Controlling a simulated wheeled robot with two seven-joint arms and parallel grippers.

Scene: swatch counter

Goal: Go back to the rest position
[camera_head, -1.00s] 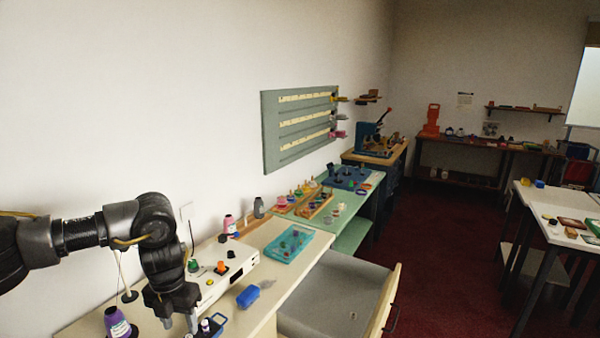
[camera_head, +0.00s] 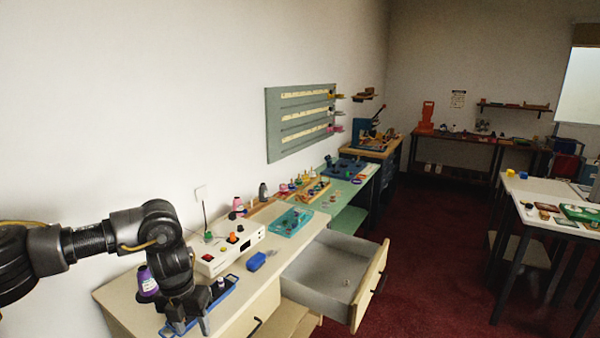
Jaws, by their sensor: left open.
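My left gripper (camera_head: 190,322) hangs fingers down over the near end of the cream counter (camera_head: 118,292), above or at a blue tray (camera_head: 224,292). Its two fingers stand apart, with nothing seen between them. My left arm reaches in from the left edge. A purple spool (camera_head: 147,281) stands just behind the gripper, partly hidden by the arm. My right gripper is out of view.
A white box with knobs (camera_head: 238,252), a blue block (camera_head: 256,261) and a teal tray (camera_head: 291,221) lie along the counter. An open drawer (camera_head: 322,284) juts out to the right. White tables (camera_head: 541,192) stand at the far right, with red floor between.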

